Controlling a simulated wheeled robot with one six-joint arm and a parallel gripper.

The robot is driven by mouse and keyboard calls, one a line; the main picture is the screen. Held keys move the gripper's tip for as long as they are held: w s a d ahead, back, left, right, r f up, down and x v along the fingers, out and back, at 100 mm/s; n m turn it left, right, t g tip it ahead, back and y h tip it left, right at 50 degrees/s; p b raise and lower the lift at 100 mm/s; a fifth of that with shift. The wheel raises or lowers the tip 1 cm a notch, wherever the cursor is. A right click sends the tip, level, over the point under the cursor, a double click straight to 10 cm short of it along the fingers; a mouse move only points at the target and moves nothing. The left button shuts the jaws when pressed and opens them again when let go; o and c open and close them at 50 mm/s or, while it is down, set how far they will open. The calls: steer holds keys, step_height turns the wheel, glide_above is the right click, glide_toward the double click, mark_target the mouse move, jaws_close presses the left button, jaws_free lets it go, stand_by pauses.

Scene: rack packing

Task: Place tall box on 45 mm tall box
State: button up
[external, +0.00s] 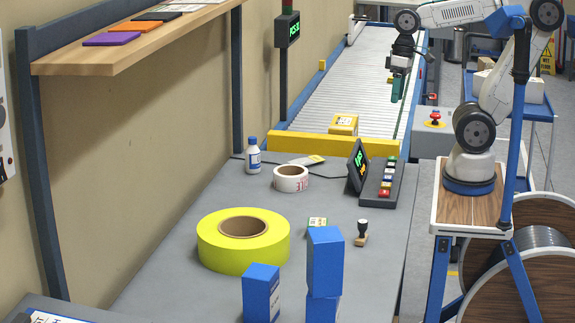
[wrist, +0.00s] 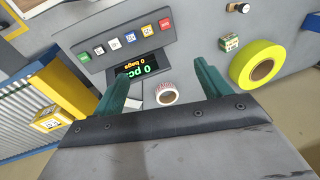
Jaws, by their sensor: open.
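Three blue boxes stand at the near end of the grey table in the external view. One blue box (external: 323,262) sits upright on top of another blue box (external: 323,309), slightly turned relative to it. A third blue box (external: 261,293) stands alone to the left of this stack. The picture's lower edge cuts off the bottoms of the lower box and the lone box. My gripper (external: 398,88) is far back above the conveyor, away from the boxes. In the wrist view my gripper (wrist: 163,85) has its green fingers wide apart with nothing held.
A yellow tape roll (external: 243,240), a stamp (external: 362,233), a white tape roll (external: 291,178), a bottle (external: 253,156) and a button panel (external: 383,181) stand on the table. A yellow box (external: 344,124) is on the conveyor (external: 340,80). A wooden shelf (external: 130,55) overhangs the left side.

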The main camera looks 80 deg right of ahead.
steer(key=s+d+f+n+h, duration=0.1)
steer(key=s+d+f+h, duration=0.1)
steer(key=s+d, duration=0.3)
steer(key=shift+d+f, duration=0.2)
steer(key=shift+d, duration=0.2)
